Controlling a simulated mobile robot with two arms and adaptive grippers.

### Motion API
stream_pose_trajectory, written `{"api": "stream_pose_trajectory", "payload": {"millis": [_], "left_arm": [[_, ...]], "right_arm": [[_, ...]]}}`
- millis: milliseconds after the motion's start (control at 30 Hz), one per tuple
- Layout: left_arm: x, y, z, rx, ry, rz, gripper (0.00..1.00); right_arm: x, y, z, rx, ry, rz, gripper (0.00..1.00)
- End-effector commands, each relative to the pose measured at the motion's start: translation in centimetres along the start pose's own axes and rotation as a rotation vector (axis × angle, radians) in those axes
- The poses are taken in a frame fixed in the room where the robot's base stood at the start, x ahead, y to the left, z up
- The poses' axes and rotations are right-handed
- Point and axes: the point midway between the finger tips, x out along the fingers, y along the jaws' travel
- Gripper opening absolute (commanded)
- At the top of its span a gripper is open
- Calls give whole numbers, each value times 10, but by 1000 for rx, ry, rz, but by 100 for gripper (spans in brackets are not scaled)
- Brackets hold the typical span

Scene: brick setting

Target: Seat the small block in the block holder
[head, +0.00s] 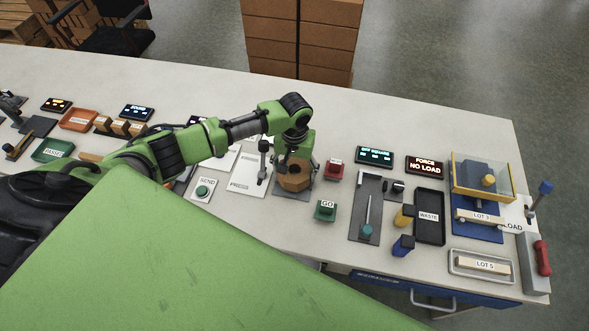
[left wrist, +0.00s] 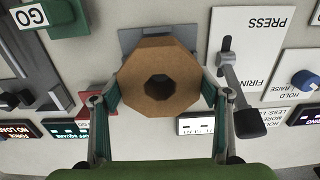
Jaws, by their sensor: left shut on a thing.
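A brown octagonal block (left wrist: 160,58) with a round dark hole in its top is between the two fingers of my left gripper (left wrist: 166,97) in the left wrist view. The fingers touch its two sides, so the gripper is shut on it. In the head view the same block (head: 294,180) shows under my left gripper (head: 297,168), over a grey plate (head: 289,194). I cannot tell whether it rests on the plate or hangs just above it. Nothing in view is labelled as a block holder. My right gripper is not in view.
A PRESS panel (head: 240,184) with an upright lever stands close left of the block. Red (head: 334,170) and green GO (head: 325,210) button boxes stand close right. Further right are a black WASTE tray (head: 429,204), a LOT 5 tray (head: 453,271) and a yellow-framed case (head: 458,182).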

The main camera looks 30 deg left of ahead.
Motion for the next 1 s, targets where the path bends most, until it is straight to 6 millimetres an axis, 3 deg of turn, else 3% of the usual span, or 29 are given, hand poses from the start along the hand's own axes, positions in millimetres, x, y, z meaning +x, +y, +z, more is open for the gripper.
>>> {"api": "stream_pose_trajectory", "payload": {"millis": [1000], "left_arm": [[-2,0,0,0,1,1,31]], "right_arm": [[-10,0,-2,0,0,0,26]]}}
